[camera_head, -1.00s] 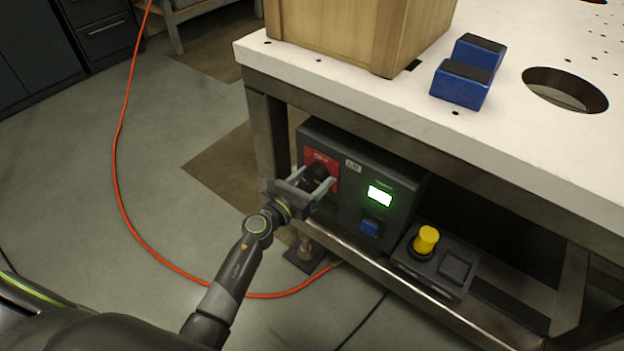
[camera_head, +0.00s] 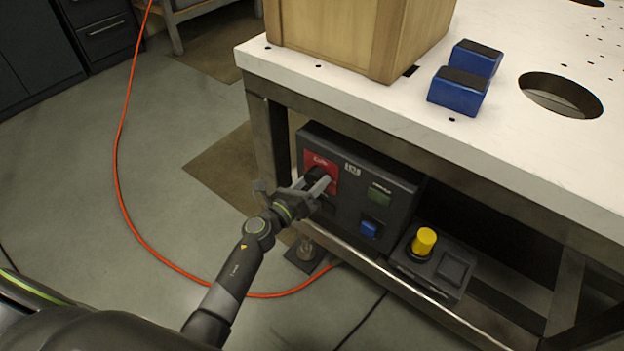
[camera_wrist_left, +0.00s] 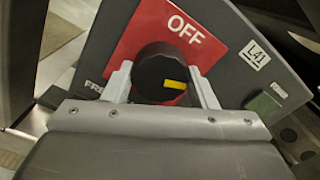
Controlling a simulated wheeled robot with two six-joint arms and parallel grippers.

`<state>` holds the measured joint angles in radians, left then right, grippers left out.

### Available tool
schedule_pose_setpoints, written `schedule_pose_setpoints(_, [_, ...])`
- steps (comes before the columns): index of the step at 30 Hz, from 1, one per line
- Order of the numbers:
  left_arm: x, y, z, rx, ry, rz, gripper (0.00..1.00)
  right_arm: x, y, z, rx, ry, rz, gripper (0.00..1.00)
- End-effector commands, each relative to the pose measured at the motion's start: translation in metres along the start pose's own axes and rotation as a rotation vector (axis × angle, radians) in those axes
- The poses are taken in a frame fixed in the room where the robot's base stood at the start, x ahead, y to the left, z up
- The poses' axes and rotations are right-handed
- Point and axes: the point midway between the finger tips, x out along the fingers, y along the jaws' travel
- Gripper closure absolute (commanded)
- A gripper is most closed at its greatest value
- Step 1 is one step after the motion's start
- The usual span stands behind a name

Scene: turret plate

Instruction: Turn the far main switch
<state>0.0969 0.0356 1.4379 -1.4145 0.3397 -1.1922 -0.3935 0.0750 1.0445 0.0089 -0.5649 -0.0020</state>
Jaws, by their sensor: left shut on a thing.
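The main switch is a round black knob (camera_wrist_left: 158,72) with a yellow mark, set on a red plate (camera_wrist_left: 208,22) that reads OFF in the left wrist view. It is on the front of a dark control box (camera_head: 345,205) under the white table. The yellow mark lies to the right on the knob in the wrist view. My left gripper (camera_head: 324,186) is shut on the knob, one finger on each side; it also shows in the left wrist view (camera_wrist_left: 160,80). My right gripper is not in view.
A blue button (camera_head: 369,229) is below the display. A pedestal with a yellow knob (camera_head: 424,241) stands to the right. The table edge (camera_head: 370,108) overhangs the box. A wooden crate (camera_head: 340,40) and blue blocks (camera_head: 458,92) are on top. An orange cable (camera_head: 125,215) runs along the floor.

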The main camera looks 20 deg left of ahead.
Motion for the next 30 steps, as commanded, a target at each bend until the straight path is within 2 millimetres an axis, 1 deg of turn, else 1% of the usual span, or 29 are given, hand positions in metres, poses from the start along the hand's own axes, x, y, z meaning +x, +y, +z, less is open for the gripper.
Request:
schedule_pose_setpoints(3, [0.000, -0.001, 0.002, -0.115, 0.001, 0.000, 0.71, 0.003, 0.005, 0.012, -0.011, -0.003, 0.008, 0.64])
schedule_pose_setpoints(6, [0.000, -0.001, 0.002, -0.209, 0.000, 0.000, 0.71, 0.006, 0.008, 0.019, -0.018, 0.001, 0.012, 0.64])
schedule_pose_setpoints(30, [0.000, -0.002, 0.001, -0.954, -0.007, 0.000, 0.71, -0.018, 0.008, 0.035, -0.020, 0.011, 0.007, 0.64])
